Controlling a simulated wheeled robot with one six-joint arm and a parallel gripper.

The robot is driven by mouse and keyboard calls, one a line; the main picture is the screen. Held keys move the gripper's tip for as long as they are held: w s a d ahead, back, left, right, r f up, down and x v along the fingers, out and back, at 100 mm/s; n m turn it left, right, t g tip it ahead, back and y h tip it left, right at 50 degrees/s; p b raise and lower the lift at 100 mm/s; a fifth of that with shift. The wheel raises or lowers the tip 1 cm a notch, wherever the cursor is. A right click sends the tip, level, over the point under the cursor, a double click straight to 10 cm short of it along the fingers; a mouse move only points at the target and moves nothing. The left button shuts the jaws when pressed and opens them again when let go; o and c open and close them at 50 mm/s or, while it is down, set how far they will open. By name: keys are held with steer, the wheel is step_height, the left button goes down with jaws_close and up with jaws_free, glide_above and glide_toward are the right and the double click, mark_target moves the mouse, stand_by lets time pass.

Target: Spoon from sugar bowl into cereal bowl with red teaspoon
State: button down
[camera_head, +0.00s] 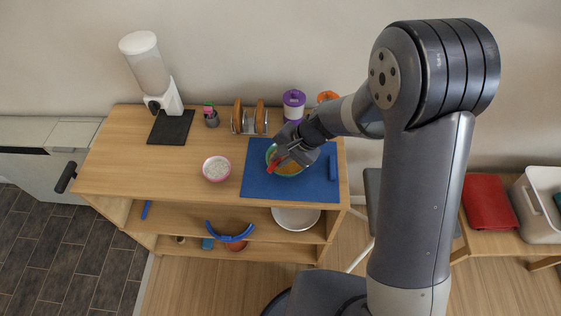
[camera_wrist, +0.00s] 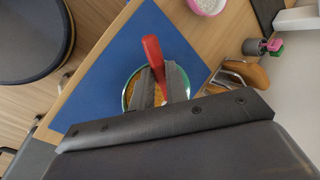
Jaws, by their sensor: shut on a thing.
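My gripper (camera_wrist: 161,84) is shut on the red teaspoon (camera_wrist: 152,52). The teaspoon's red handle sticks out from the fingers in the wrist view, and it also shows in the head view (camera_head: 274,164). My gripper is over the cereal bowl (camera_head: 290,171), a green-rimmed bowl with orange-brown contents on the blue mat. The wrist view shows the cereal bowl (camera_wrist: 127,98) partly behind the fingers. The spoon's head is mostly hidden, so I cannot tell whether it carries sugar. The sugar bowl (camera_head: 216,168), pink-rimmed with white contents, stands left of the mat, apart from my gripper.
The blue mat (camera_head: 256,187) lies on the wooden cabinet top (camera_head: 140,170). A toast rack (camera_head: 250,122), a purple-lidded jar (camera_head: 293,105) and an orange-topped item (camera_head: 327,97) stand behind. A white dispenser (camera_head: 148,70) stands at the back left.

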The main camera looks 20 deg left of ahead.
steer(key=shift+s+d+f+t+y+b, duration=0.2)
steer(key=shift+y+b, duration=0.55)
steer(key=shift+b, duration=2.1)
steer(key=shift+w+d+f+t+y+b, duration=0.1)
steer(key=shift+w+f+t+y+b, duration=0.45)
steer(key=shift+b, duration=2.35)
steer(key=shift+s+d+r+t+y+b, duration=0.15)
steer(key=shift+s+y+b, duration=0.6)
steer(key=shift+b, duration=2.1)
steer(key=y+b, duration=0.2)
steer(key=b, duration=0.4)
steer(key=t+y+b, duration=0.1)
steer(key=y+b, duration=0.1)
steer(key=b, duration=0.4)
steer(key=shift+w+d+f+m+b, duration=0.2)
steer(key=shift+f+m+b, duration=0.1)
steer(key=shift+f+b, duration=0.1)
steer(key=shift+r+p, duration=0.55)
steer(key=shift+p, duration=0.4)
steer(key=shift+a+r+h+p, duration=0.1)
steer(key=shift+h+p, duration=0.25)
steer(key=shift+p, duration=0.45)
